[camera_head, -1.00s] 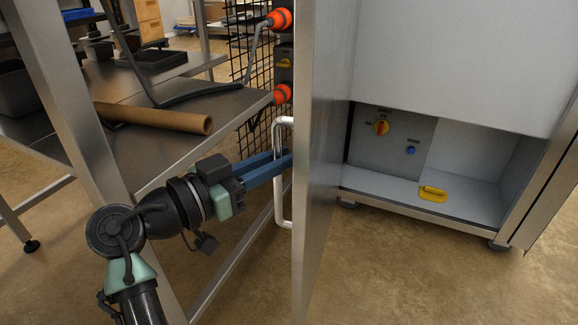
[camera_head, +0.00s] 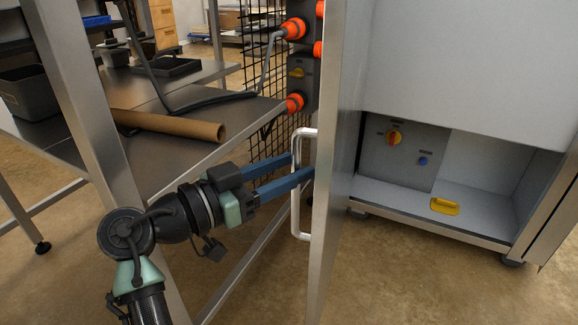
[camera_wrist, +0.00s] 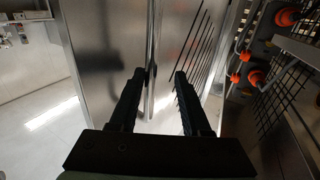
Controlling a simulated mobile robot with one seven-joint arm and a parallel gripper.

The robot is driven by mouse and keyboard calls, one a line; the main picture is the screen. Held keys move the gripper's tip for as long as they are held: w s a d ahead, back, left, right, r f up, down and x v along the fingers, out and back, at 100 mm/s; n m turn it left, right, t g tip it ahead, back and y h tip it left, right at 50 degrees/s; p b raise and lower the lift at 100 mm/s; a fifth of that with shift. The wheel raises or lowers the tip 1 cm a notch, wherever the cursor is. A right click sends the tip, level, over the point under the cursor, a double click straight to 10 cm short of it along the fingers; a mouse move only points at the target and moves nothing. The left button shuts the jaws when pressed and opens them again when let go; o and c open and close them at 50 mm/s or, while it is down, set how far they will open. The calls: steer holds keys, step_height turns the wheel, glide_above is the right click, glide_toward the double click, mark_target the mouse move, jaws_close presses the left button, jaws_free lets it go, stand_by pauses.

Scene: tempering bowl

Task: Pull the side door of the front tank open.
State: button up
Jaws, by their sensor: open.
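The side door (camera_head: 338,170) of the front tank (camera_head: 470,75) stands open in the head view, seen nearly edge-on, swung out toward me. Its pale bar handle (camera_head: 297,205) is upright on the door's left face. My gripper (camera_head: 302,165) is open at the handle's height. Its blue fingers are apart, with the bar between or beside their tips; contact cannot be told. In the wrist view, the gripper (camera_wrist: 165,75) has its fingers spread, with a thin upright bar (camera_wrist: 152,50) between them in front of the steel door (camera_wrist: 105,50).
The tank's lower compartment holds a red-yellow knob (camera_head: 394,137), a blue button (camera_head: 423,161) and a yellow handle (camera_head: 445,206). A steel table (camera_head: 215,130) with a cardboard tube (camera_head: 170,126) stands close on the left. Orange connectors (camera_head: 295,28) and black mesh are behind the handle.

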steer(key=p+v, duration=0.5)
steer(key=v, duration=0.7)
steer(key=shift+s+a+p, duration=0.25)
steer(key=shift+a+p, duration=0.05)
steer(key=shift+p, duration=0.1)
steer(key=w+d+r+n+t+y+p, duration=0.2)
steer(key=r+y+p, duration=0.1)
steer(key=r, duration=0.4)
steer(key=w+d+r+n+t+y+p, duration=0.2)
steer(key=w+r+y+p, duration=0.1)
steer(key=r, duration=0.4)
steer(key=w+d+r+n+t+y+p, duration=0.15)
steer(key=r+p, duration=0.25)
steer(key=r, duration=0.4)
steer(key=s+d+r+n+t+y+p, duration=0.25)
steer(key=s+r+t, duration=0.2)
steer(key=r, duration=0.55)
steer(key=s+d+r+n+t+y+p, duration=0.1)
steer(key=s+r+t+y+p, duration=0.15)
steer(key=s+r, duration=0.6)
steer(key=s+d+r+n+t+y+p, duration=0.2)
steer(key=s+r+t+p, duration=0.15)
steer(key=r, duration=0.95)
step_height(320, 180, up, 36)
steer(key=w+p, duration=0.1)
steer(key=p, duration=3.5)
steer(key=shift+a+t, duration=0.25)
steer(key=shift+t, duration=0.05)
